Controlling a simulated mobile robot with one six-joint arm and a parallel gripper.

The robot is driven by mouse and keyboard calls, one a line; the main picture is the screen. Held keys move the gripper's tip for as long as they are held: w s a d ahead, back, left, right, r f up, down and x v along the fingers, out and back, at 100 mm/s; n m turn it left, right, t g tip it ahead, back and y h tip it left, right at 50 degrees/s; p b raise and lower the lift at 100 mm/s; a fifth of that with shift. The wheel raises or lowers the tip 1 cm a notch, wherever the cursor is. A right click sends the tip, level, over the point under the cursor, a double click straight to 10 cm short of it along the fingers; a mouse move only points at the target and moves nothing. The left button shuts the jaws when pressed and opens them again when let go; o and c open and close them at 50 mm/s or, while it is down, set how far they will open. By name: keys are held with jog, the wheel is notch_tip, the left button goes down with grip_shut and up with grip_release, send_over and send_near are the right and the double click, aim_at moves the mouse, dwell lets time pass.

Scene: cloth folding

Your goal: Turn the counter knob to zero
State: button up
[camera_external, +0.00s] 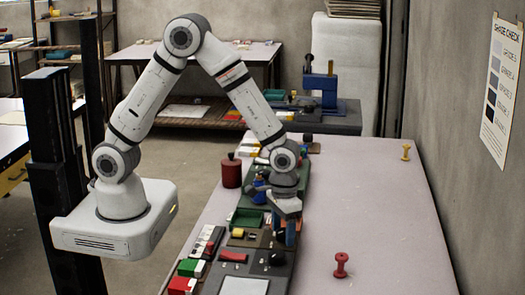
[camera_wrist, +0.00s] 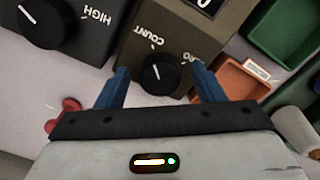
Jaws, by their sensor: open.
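The counter knob (camera_wrist: 158,74) is a small round black knob with a white pointer line, set on an olive-brown box (camera_wrist: 215,35) in the wrist view. Its line points up, leaning slightly left, on the side of the "COUNT" lettering. Partly visible lettering ending in "RO" is to its upper right. My gripper (camera_wrist: 160,68) is open, with one blue finger on each side of the knob and a gap to both. In the external view my gripper (camera_external: 288,230) points down over the bench equipment, and I cannot make out the counter knob there.
A dark box with a larger black knob (camera_wrist: 45,22) marked "HIGH" is at the upper left in the wrist view. Orange (camera_wrist: 240,82) and green (camera_wrist: 291,32) trays are to the right.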

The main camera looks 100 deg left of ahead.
jog(key=shift+c, duration=0.2)
jog(key=c, duration=0.9)
jog(key=shift+c, duration=0.2)
